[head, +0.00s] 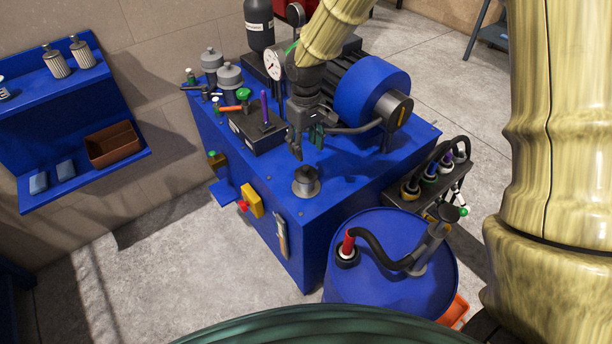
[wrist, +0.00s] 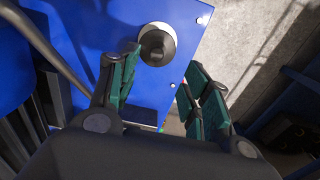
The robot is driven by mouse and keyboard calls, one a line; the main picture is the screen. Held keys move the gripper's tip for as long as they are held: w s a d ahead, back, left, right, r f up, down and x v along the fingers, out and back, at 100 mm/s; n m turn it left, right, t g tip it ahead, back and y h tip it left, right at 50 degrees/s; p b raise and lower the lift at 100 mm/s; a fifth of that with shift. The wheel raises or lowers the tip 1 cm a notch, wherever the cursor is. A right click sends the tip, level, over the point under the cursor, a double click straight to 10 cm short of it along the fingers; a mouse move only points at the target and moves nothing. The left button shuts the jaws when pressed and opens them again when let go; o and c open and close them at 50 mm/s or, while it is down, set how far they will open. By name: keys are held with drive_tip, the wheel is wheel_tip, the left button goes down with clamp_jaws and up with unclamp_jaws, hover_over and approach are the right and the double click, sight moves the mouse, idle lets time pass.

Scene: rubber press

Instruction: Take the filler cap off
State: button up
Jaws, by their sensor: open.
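The filler cap (head: 306,176) is a dark round cap on a pale grey collar, on the front corner of the blue power unit's top (head: 345,175). In the wrist view the cap (wrist: 154,44) shows from above, beyond the fingertips and nearer the left finger. My gripper (head: 297,148) points down above and slightly behind the cap, apart from it. In the wrist view my gripper (wrist: 163,72) is open, its green-padded fingers spread with nothing between them.
A blue motor (head: 372,88) stands behind my gripper. A valve block with a purple lever (head: 265,108) is to its left. A blue drum (head: 390,285) with a black hose and hose couplings (head: 430,180) are at right. A blue wall shelf (head: 80,170) is far left.

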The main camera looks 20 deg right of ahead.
hover_over(306, 167)
drive_tip(key=shift+s+a+f, duration=0.1)
drive_tip(key=shift+s+f, duration=0.05)
drive_tip(key=shift+f, duration=1.05)
drive_tip(key=shift+s+a+f, duration=0.1)
drive_tip(key=shift+s+f, duration=0.05)
drive_tip(key=shift+f, duration=1.05)
drive_tip(key=shift+w+d+f+p, duration=0.15)
drive_tip(key=shift+f+p, duration=0.2)
drive_tip(key=shift+f, duration=0.6)
drive_tip(key=shift+w+d+f+p, duration=0.15)
drive_tip(key=shift+f+p, duration=0.15)
drive_tip(key=shift+f, duration=0.6)
drive_tip(key=shift+a+f, duration=0.1)
drive_tip(key=shift+f, duration=0.65)
drive_tip(key=shift+c, duration=0.2)
clamp_jaws()
